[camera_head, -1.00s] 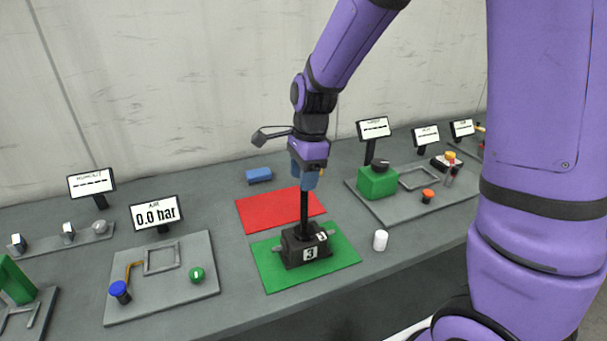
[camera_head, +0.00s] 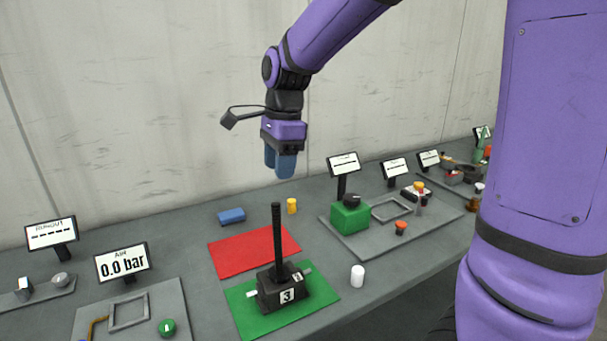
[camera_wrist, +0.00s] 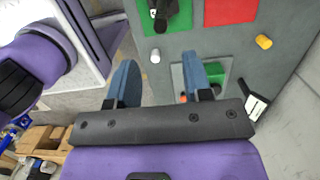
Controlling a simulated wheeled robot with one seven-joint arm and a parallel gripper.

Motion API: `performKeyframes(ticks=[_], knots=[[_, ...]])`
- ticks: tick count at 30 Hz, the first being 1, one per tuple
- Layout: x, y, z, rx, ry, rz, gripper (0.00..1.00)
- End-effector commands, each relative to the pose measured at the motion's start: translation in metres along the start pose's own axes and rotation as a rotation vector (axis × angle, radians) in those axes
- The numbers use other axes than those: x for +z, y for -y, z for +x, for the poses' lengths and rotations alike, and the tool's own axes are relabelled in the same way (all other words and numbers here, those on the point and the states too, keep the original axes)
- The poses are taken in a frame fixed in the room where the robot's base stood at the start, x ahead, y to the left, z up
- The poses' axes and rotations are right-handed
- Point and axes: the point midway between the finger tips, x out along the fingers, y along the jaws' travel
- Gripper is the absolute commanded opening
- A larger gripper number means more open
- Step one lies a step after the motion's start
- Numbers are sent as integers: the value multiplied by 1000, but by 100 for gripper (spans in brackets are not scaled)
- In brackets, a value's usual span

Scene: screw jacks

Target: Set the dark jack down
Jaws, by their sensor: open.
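The dark jack (camera_head: 282,289), marked 3, stands upright on the green mat (camera_head: 322,302), its tall black post pointing up. It also shows at the top of the wrist view (camera_wrist: 160,14), partly cut off by the frame edge. My gripper (camera_head: 280,172) is open and empty, raised above the jack's post and apart from it. In the wrist view its two blue fingers (camera_wrist: 158,80) are spread with nothing between them in their grip. The red mat (camera_head: 247,252) lies empty behind the green mat.
A blue block (camera_head: 231,216) and a yellow cylinder (camera_head: 292,206) lie behind the red mat. A white cylinder (camera_head: 357,276) stands right of the green mat. A green block (camera_head: 349,218) with a black knob is on a grey plate to the right. An air gauge (camera_head: 122,262) stands at left.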

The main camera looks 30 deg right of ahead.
Motion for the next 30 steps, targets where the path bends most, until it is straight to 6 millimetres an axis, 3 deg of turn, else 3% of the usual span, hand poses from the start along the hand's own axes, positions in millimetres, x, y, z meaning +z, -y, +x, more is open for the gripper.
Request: performKeyframes(ticks=[5,8,18,24,30], knots=[[-4,-10,-9,-22,-1,-63,46],[-10,-28,-23,-62,-8,-193,46],[-34,-121,-64,-226,-139,-848,46],[-46,-174,-70,-277,-285,-1219,46],[-52,-208,-67,-279,-410,-1476,46]])
